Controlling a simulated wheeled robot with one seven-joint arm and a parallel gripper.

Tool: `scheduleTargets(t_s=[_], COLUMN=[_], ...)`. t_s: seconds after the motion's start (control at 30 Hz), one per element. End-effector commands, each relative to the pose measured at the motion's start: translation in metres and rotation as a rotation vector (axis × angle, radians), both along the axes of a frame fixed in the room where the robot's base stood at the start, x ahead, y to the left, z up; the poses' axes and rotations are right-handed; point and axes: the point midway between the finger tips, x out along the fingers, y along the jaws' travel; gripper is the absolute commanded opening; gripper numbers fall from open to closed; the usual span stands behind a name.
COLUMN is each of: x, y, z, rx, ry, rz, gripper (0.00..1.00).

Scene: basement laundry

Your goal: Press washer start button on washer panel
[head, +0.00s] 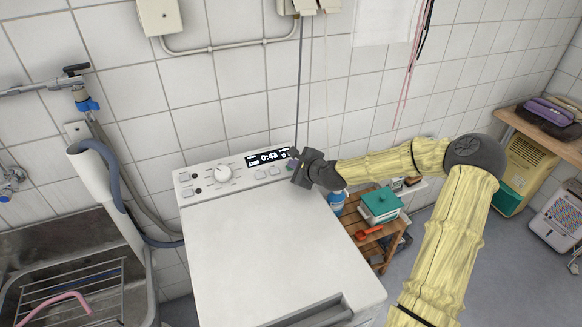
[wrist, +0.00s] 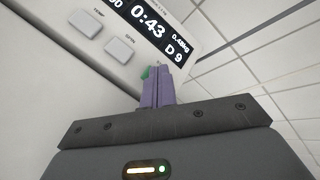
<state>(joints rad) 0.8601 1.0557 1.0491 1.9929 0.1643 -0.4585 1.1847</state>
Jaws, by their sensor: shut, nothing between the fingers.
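The white washer (head: 270,235) stands against the tiled wall with its control panel (head: 200,181) along the back top edge. The lit display (head: 268,157) reads 0:43; it also shows in the wrist view (wrist: 150,27). My gripper (head: 293,164) is at the panel's right end, right of the display. In the wrist view its purple fingers (wrist: 157,72) are shut and empty, with their tips at the panel just below the display. A small green button (wrist: 148,72) peeks out beside the fingertips, mostly hidden by them. I cannot tell whether the fingers touch it.
A dial (head: 223,173) and white buttons (wrist: 119,49) are left of the fingers. A metal sink (head: 75,240) with a grey hose stands left of the washer. A wooden shelf (head: 365,228) with a teal-lidded box (head: 380,204) stands right of it. The washer top is clear.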

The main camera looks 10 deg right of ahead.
Motion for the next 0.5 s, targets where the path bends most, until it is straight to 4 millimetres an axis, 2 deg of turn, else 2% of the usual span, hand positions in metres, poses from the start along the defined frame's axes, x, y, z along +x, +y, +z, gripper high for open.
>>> scheduleTargets(t_s=[0.5], x=[-0.005], y=[-0.001], z=[0.016], rx=[0.001], ry=[0.001], rz=[0.0], gripper=[0.0])
